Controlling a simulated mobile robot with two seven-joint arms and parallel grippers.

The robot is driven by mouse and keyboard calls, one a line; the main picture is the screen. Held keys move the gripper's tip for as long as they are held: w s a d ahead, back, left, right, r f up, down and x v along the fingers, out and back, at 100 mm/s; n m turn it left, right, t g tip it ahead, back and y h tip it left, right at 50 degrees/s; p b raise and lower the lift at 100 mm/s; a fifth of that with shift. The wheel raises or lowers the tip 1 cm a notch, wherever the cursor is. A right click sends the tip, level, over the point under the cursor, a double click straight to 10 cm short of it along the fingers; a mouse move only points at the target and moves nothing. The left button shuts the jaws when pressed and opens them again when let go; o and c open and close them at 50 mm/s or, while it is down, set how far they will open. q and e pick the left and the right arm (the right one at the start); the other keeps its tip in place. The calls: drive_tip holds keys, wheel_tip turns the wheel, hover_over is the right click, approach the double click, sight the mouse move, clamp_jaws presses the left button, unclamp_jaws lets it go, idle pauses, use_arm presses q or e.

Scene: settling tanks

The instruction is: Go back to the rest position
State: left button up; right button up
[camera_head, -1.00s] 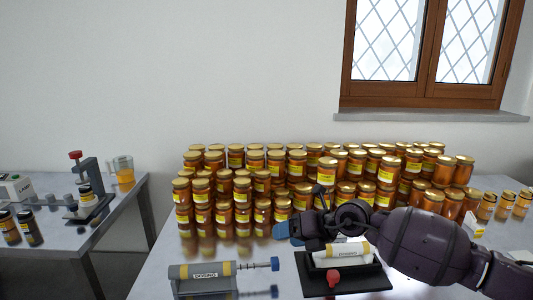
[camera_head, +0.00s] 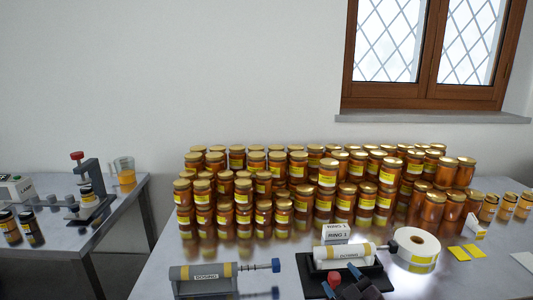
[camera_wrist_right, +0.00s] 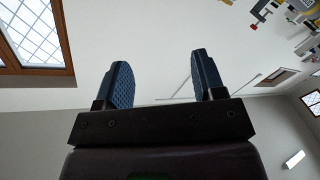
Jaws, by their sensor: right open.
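My right gripper (camera_head: 352,287) shows at the bottom edge of the head view, in front of the black stand (camera_head: 318,287) with the white dosing cylinder (camera_head: 338,253). In the right wrist view its two blue ribbed fingers (camera_wrist_right: 161,82) are spread apart with nothing between them. That view looks past them to bare wall, a window and part of the room. My left gripper is in neither view.
Many honey jars (camera_head: 244,193) stand stacked on the table behind the stand. A grey dosing device (camera_head: 203,279) lies left of it. A white label roll (camera_head: 418,250) and yellow labels (camera_head: 459,253) lie to the right. A second table (camera_head: 120,207) stands at the left.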

drive_tip(key=s+d+f+m+g+h, duration=0.2)
drive_tip(key=s+d+f+m+h, duration=0.1)
drive_tip(key=s+f, duration=0.7)
drive_tip(key=s+d+f+m+g+h, duration=0.2)
drive_tip(key=s+d+f+m, duration=0.4)
drive_tip(key=s+f, duration=0.4)
drive_tip(key=s+d+g, duration=0.1)
drive_tip(key=s, duration=0.2)
drive_tip(key=shift+s+d+h, duration=0.3)
drive_tip(key=shift+h, duration=0.1)
